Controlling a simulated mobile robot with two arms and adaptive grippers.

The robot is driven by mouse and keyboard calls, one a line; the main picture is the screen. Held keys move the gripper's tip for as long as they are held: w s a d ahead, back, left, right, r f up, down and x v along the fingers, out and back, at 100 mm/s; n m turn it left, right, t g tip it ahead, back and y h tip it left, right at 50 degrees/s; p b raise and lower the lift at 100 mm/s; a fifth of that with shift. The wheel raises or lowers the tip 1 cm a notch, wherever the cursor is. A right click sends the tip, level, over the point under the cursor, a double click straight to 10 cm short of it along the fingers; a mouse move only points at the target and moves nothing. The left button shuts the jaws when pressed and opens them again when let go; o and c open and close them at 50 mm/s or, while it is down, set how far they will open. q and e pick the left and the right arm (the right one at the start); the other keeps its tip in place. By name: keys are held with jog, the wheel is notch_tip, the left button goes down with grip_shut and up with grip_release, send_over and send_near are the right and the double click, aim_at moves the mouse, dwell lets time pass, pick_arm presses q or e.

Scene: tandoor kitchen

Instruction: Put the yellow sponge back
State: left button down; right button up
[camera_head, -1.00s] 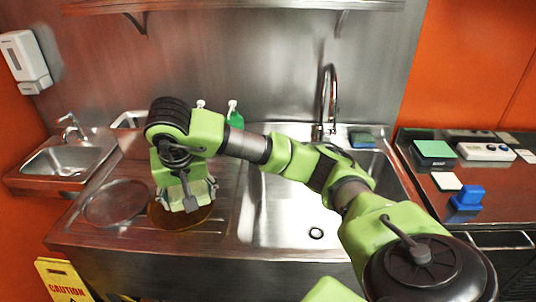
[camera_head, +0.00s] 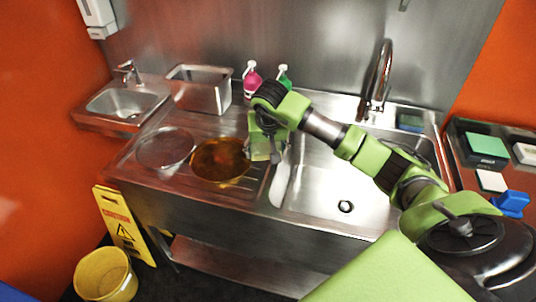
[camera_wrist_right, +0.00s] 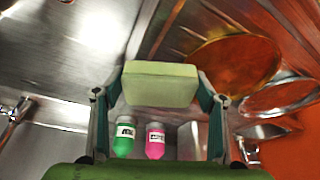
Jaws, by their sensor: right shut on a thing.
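The yellow sponge (camera_wrist_right: 160,83) is a pale yellow block between the fingers of my right gripper (camera_wrist_right: 160,100) in the right wrist view. The gripper is shut on it. In the head view my right gripper (camera_head: 264,156) hangs over the drainboard, just right of the amber-brown plate (camera_head: 220,160) and by the left edge of the sink basin (camera_head: 340,185). The sponge cannot be made out in the head view, and I cannot tell its height above the steel. My left gripper is not in view.
A pink bottle (camera_head: 252,80) and a green bottle (camera_head: 283,78) stand at the back. A steel container (camera_head: 205,92) and a round grey plate (camera_head: 165,148) are left. The faucet (camera_head: 378,80) rises behind the basin. A blue-green pad (camera_head: 410,122) lies on the right rim.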

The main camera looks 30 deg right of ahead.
aim_at(268, 156)
jog(key=shift+w+d+f, duration=0.1)
jog(key=shift+d+f, duration=0.05)
jog(key=shift+f, duration=0.1)
jog(key=f+p, duration=0.2)
jog(key=shift+w+d+f, duration=0.1)
jog(key=shift+d+f, duration=0.25)
jog(key=shift+f, duration=0.6)
jog(key=shift+f, duration=0.1)
jog(key=shift+f+b, duration=0.35)
jog(key=shift+f, duration=0.05)
jog(key=o, duration=1)
jog(key=shift+c, duration=0.2)
